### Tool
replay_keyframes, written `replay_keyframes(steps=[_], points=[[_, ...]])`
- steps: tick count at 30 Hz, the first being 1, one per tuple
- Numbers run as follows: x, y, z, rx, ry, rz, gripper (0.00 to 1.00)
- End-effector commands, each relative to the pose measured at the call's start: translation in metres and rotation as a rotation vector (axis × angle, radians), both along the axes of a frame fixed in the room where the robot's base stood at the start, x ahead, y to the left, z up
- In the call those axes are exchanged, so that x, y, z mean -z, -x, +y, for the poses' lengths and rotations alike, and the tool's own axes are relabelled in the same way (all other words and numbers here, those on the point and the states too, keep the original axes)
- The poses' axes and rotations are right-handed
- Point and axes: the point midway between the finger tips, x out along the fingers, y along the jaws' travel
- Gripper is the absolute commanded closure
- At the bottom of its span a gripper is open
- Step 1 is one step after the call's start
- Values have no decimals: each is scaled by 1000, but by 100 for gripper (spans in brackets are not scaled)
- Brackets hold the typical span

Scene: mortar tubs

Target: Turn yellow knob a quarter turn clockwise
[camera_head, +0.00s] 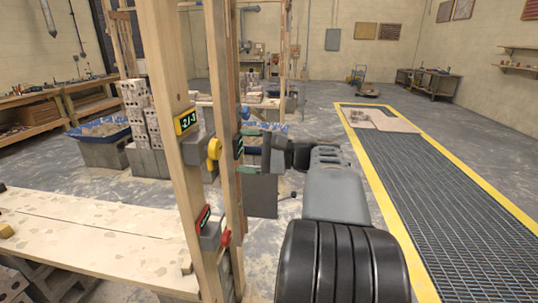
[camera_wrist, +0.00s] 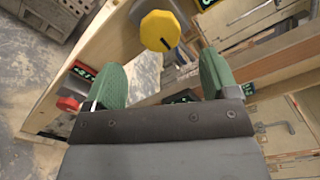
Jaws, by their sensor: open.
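The yellow knob (camera_head: 214,147) sticks out from a grey box on a wooden post in the head view. In the wrist view the yellow knob (camera_wrist: 160,30) shows round, with a dark pointer mark on its lower part. My gripper (camera_wrist: 163,72) has two green fingers spread wide, with nothing between them. The knob lies beyond the fingertips, between their lines, and looks apart from them. In the head view my gripper (camera_head: 243,148) is right of the knob, partly behind a wooden post.
A lit display (camera_head: 186,121) is above the yellow knob. A red knob (camera_head: 226,238) sits lower, and a blue knob (camera_head: 245,113) is on the farther post. Upright posts stand close to my gripper. A pale bench (camera_head: 90,235) is at left; floor grating (camera_head: 450,170) lies at right.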

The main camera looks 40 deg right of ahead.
Motion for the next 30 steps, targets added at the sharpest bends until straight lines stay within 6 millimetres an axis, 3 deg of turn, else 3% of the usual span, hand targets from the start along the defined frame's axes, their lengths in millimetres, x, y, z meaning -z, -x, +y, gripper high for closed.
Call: replay_keyframes(steps=[6, 12, 30], points=[[0, 27, -26, 4, 0, 0, 20], [0, 41, -38, 1, 0, 1, 20], [0, 44, -40, 0, 0, 1, 20]])
